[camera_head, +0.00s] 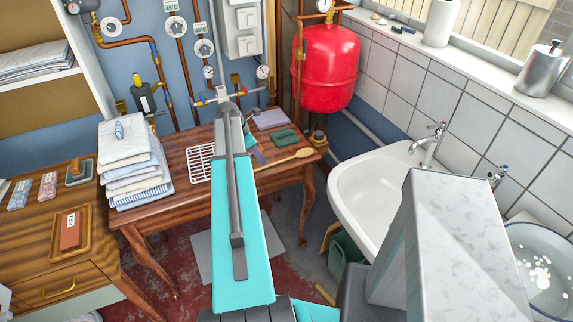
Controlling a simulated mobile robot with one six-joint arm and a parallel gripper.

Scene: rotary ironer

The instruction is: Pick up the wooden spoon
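The wooden spoon (285,160) lies on the right part of the wooden table (178,170), near its front edge. Its rounded bowl end is at the right, and its handle runs left and toward me, up to my arm. My teal and grey arm reaches up the middle of the view and covers part of the table just left of the spoon. Nothing visible is touching the spoon's bowl end.
A green folded cloth (284,137) and a mauve folded cloth (270,118) lie behind the spoon. A white wire rack (201,163) and folded linens (130,160) are to the left. A white sink (372,190) and red tank (327,68) stand at right. A grey block fills the lower right.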

